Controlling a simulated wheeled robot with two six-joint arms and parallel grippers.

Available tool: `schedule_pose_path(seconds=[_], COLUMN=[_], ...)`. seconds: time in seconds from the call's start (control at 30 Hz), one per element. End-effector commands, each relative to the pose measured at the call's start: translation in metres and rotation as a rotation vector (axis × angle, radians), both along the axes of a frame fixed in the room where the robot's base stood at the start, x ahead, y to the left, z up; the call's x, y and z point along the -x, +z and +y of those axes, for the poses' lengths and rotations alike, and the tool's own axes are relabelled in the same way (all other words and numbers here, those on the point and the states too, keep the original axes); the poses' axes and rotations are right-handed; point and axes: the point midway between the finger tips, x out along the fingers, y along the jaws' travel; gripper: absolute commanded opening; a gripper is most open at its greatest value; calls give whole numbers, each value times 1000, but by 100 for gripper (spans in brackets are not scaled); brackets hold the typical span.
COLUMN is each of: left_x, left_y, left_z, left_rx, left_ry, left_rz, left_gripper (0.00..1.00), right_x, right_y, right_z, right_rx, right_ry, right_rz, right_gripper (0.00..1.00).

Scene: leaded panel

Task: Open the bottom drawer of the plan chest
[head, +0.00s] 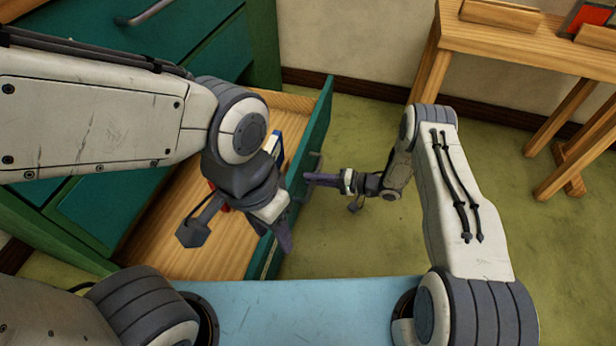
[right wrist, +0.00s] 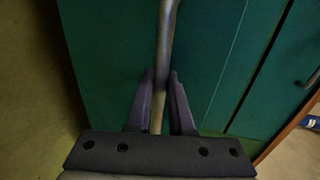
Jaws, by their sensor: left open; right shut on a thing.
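The green plan chest (head: 130,205) stands at the left in the head view. My right gripper (head: 312,180) is shut on the drawer's grey bar handle (head: 316,158). In the right wrist view the handle (right wrist: 165,50) runs between the two fingers (right wrist: 160,105), in front of the green front (right wrist: 215,50). My left gripper (head: 285,235) is open and appears over the drawer's front edge; it hides part of the drawer.
A blue-and-white thing (head: 276,142) shows in the drawer, partly hidden behind my left arm. Another handle (head: 140,12) is on a higher green front. A wooden table (head: 510,45) stands at the upper right. Green floor lies open between table and drawer.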

Motion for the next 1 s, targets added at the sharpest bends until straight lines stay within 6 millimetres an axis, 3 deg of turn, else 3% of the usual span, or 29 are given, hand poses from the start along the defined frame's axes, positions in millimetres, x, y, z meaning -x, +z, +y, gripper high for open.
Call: schedule_pose_path(seconds=[0.4, 0.43, 0.5, 0.83, 1.0], left_x=[0, 0, 0, 0, 0], left_y=[0, 0, 0, 1, 11], left_z=[0, 0, 0, 0, 0], left_rx=[0, 0, 0, 0, 0], left_ry=[0, 0, 0, 0, 0], left_rz=[0, 0, 0, 0, 0], left_gripper=[50, 50, 50, 50, 50], right_x=[0, 0, 0, 0, 5], right_y=[-1, -1, -1, 1, 7], right_z=[-2, -2, -2, -3, -22], right_rx=[2, 2, 2, 1, 1], right_ry=[-1, -1, -1, -1, -5], right_rz=[0, 1, 0, 0, 1], right_gripper=[0, 27, 50, 50, 50])
